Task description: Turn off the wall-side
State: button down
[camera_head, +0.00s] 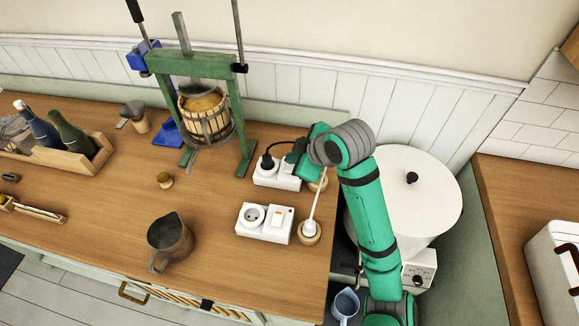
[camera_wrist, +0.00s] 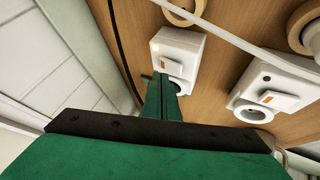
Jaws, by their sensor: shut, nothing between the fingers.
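Two white socket blocks with switches lie on the wooden counter. The wall-side block (camera_head: 265,179) has a black plug (camera_head: 267,163) in it, and my gripper (camera_head: 292,157) hides part of its switch side. In the wrist view this block (camera_wrist: 187,46) shows a rocker switch with an orange mark (camera_wrist: 177,68) and a small pale spot at its corner that looks lit. My gripper (camera_wrist: 161,82) is shut and empty, its tips over or beside this switch; contact cannot be told. The front block (camera_head: 264,223) has an empty socket and a switch with an orange mark (camera_head: 278,219).
A white cord runs to a round wooden piece (camera_head: 309,232) beside the front block. A green press (camera_head: 243,110) with a slatted basket stands to the left. A metal jug (camera_head: 170,241) stands nearer. A large white lidded pot (camera_head: 425,190) is on the right.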

jog(key=shift+a+f, duration=0.2)
jog(key=shift+f, duration=0.1)
jog(key=shift+s+d+f, duration=0.1)
jog(key=shift+s+d, duration=0.05)
jog(key=shift+d, duration=0.2)
jog(key=shift+a+f, duration=0.2)
dwell(0.4)
jog(key=shift+r, duration=0.15)
jog(key=shift+w+r, duration=0.25)
jog(key=shift+r, duration=0.1)
dwell(0.3)
